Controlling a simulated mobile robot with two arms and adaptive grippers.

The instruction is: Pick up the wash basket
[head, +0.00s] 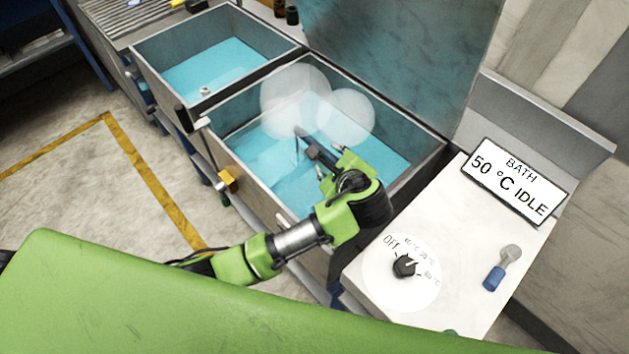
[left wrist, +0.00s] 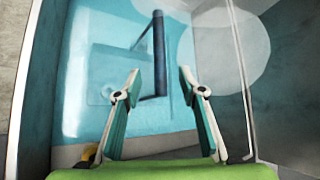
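My left gripper (head: 333,165) reaches over the nearer bath tank (head: 252,177), which holds blue water. In the left wrist view the gripper (left wrist: 158,78) is open, its two fingers apart with nothing held between them. A dark bar (head: 310,146) slopes over the water just beyond the fingers. In the left wrist view this bar (left wrist: 159,45) stands between the fingertips, with a thinner bar joining it from the left. It may be the wash basket's handle; the basket's body is not clearly visible under the water and steam. My right gripper is not in view.
White steam puffs (head: 296,88) partly veil the tank. A second tank (head: 214,70) with blue water stands behind left. On the right are a white panel with a dial (head: 404,266), a blue-handled switch (head: 495,278) and a sign (head: 514,184) reading "BATH 50 °C IDLE".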

